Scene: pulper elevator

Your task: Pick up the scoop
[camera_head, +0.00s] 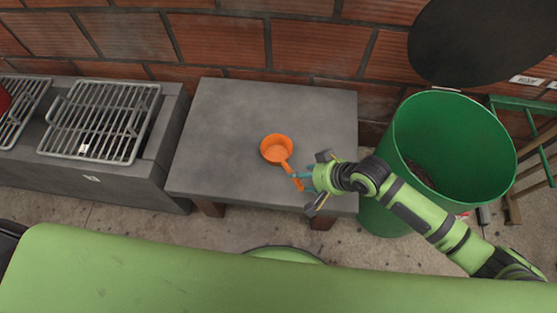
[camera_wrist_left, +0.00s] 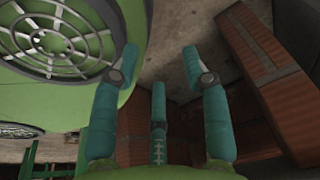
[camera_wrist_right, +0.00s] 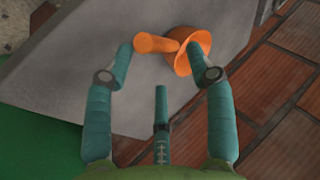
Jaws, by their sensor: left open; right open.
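The orange scoop (camera_head: 277,149) lies on the grey table (camera_head: 225,125), its round bowl toward the table's middle and its handle pointing down and right in the head view. My right gripper (camera_head: 298,178) is at the handle end and hides part of the handle. In the right wrist view the scoop (camera_wrist_right: 186,56) shows beyond the fingertips, the handle end between and ahead of the open fingers of the right gripper (camera_wrist_right: 164,62). My left gripper (camera_wrist_left: 161,62) is open and empty in the left wrist view, away from the scoop. It does not show in the head view.
A green barrel (camera_head: 400,150) stands close to the table's right side, under my right arm. A grill grate (camera_head: 100,120) on a grey block stands left of the table. A brick wall (camera_head: 300,45) runs behind. The table around the scoop is clear.

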